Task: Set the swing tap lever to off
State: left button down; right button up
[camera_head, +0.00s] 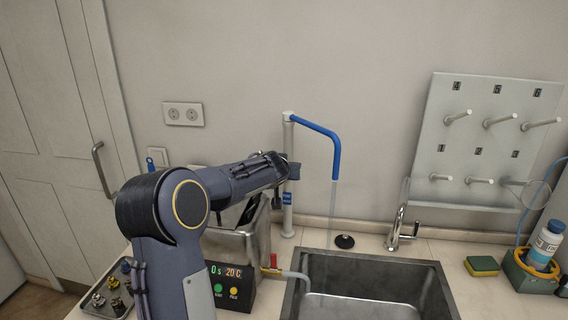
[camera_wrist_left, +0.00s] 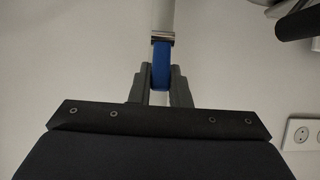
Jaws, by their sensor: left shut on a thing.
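The swing tap (camera_head: 288,145) is a tall white post behind the sink, with a blue spout (camera_head: 322,135) reaching right from its top. A thin water stream (camera_head: 332,205) falls from the spout into the sink (camera_head: 420,268). My left gripper (camera_head: 292,170) is at the post, its fingers small and partly merged with the post in the head view. In the left wrist view, its fingers (camera_wrist_left: 161,88) are shut on a blue lever (camera_wrist_left: 161,62), just below a metal collar on a pale post. The lever is mostly hidden in the head view. My right gripper is not in view.
A steel bath with a display panel (camera_head: 232,288) stands left of the sink, partly behind my left arm. A small chrome tap (camera_head: 398,232) stands behind the sink. A peg rack (camera_head: 485,140), a sponge (camera_head: 482,266) and a bottle (camera_head: 547,242) are on the right.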

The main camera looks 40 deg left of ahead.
pick_arm(q)
jog(key=shift+w+a+r+g+h+p, duration=0.15)
jog(key=shift+w+r+g+h+p, duration=0.15)
jog(key=shift+g+p, duration=0.25)
jog(key=shift+w+a+g+h+p, duration=0.15)
jog(key=shift+w+g+h+p, duration=0.3)
jog(key=shift+g+p, duration=0.5)
jog(key=shift+w+a+f+g+h, duration=0.1)
jog(key=shift+w+a+g+h, duration=0.05)
jog(key=shift+g+h, duration=0.3)
jog(key=shift+w+a+g+h, duration=0.1)
jog(key=shift+w+g+h, duration=0.1)
jog(key=shift+g, duration=0.35)
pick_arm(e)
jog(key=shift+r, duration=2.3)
pick_arm(q)
jog(key=c, duration=1.4)
grip_release()
jog(key=shift+o, duration=0.2)
